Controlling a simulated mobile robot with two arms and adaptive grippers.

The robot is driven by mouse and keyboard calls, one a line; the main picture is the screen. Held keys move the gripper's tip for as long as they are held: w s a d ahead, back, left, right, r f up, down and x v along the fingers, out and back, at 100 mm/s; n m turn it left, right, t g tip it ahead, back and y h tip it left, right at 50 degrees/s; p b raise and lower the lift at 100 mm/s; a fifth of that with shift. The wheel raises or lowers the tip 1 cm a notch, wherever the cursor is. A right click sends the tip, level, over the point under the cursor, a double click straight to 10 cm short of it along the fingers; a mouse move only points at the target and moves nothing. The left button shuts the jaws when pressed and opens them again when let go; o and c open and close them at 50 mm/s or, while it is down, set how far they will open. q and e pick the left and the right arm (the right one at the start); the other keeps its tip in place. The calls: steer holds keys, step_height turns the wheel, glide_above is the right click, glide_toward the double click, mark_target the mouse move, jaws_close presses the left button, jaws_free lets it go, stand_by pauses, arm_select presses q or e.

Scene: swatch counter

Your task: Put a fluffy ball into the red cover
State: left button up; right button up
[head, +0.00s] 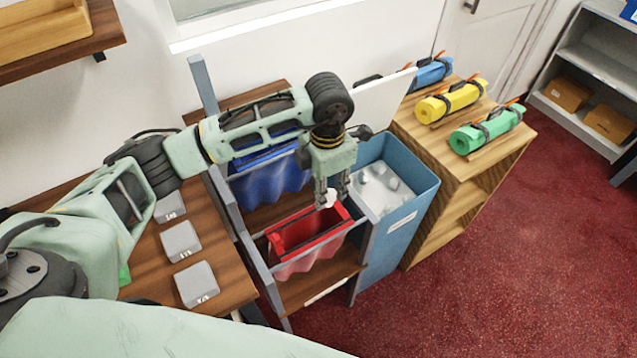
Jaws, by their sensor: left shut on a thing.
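The red cover (288,257) hangs open at the top in a grey rack, with its red rim facing up. My left gripper (331,195) points down over the far right end of the red cover's opening. It is shut on a small white fluffy ball (328,199), partly hidden between the fingers. The ball appears above the rim; its exact height is hard to tell. A blue bin (396,238) to the right holds several whitish fluffy balls (378,191). My right gripper is not in view.
A blue cover (268,185) hangs behind the red one in the rack (241,231). Several grey boxes (181,241) sit on the wooden counter at left. A wooden shelf (457,170) with blue, yellow and green rolls stands right of the bin. Red carpet is clear at lower right.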

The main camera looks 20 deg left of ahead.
mark_target(327, 203)
arm_select(q)
steer(key=n, duration=0.2)
steer(key=n+p, duration=0.1)
steer(key=w+f+n, duration=0.1)
steer(key=n, duration=0.1)
steer(key=shift+d+n, duration=0.1)
steer(key=shift+n, duration=0.2)
steer(key=shift+w+f+n+p, duration=0.1)
steer(key=shift+f+n+p, duration=0.3)
steer(key=shift+n, duration=0.5)
step_height(327, 203, down, 4)
steer(key=b, duration=0.3)
steer(key=shift+f, duration=0.2)
steer(key=shift+f+b, duration=0.5)
steer(key=shift+f, duration=0.2)
steer(key=shift+f, duration=0.25)
steer(key=o, duration=0.8)
steer(key=shift+c, duration=0.2)
steer(key=shift+o, duration=0.3)
steer(key=o, duration=0.5)
